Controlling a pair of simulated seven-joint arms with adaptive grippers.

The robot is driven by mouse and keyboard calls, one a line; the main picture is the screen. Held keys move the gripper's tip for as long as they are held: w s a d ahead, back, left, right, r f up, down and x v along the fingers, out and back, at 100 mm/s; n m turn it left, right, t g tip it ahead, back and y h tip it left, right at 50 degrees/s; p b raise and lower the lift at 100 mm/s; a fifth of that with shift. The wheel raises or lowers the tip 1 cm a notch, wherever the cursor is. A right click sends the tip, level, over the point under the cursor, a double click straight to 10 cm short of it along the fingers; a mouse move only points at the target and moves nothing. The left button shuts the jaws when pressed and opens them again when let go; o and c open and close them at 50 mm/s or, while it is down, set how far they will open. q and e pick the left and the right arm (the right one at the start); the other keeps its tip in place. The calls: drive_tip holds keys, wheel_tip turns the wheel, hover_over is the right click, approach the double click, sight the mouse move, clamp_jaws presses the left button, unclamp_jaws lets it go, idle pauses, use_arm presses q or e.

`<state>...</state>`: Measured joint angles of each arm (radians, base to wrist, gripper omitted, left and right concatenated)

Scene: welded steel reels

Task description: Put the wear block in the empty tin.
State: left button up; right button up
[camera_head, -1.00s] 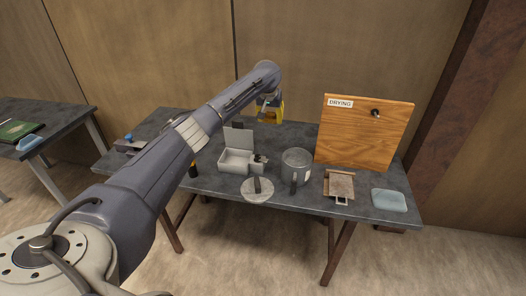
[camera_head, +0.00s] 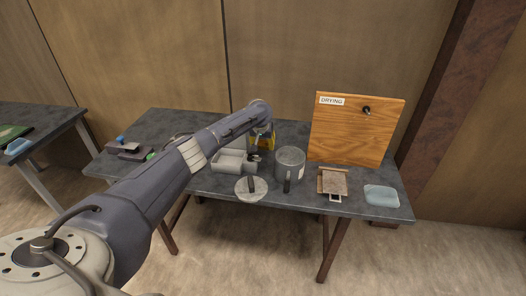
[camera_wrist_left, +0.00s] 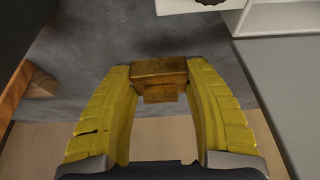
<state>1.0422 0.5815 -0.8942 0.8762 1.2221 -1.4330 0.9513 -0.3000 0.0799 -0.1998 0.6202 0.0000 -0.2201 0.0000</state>
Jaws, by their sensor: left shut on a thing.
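My left gripper (camera_head: 263,146) is behind the containers on the table in the head view. In the left wrist view its yellow fingers (camera_wrist_left: 160,82) are shut on a brown, copper-coloured block (camera_wrist_left: 160,72), which looks like the wear block. A pale grey box (camera_head: 228,168) with a raised lid sits left of the gripper in the head view; my arm hides part of it. A round grey metal can (camera_head: 289,164) stands to the right, with a pale label on its side. I cannot tell which of these is the empty tin, nor see inside them clearly.
A round lid with a handle (camera_head: 245,194) lies near the front edge. A brown plate on a small stand (camera_head: 332,184), a light blue tray (camera_head: 381,196) and a wooden DRYING board (camera_head: 354,135) are at the right. Dark parts (camera_head: 124,149) lie far left.

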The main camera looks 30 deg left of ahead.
sight(263, 154)
use_arm(q)
drive_tip(key=shift+f, duration=1.8)
drive_tip(key=shift+f, duration=0.15)
drive_tip(key=o, duration=1.5)
drive_tip(key=v, duration=1.1)
drive_tip(key=shift+r, duration=0.35)
drive_tip(key=shift+s+r, duration=0.2)
drive_tip(key=shift+r, duration=0.05)
drive_tip(key=c, duration=0.8)
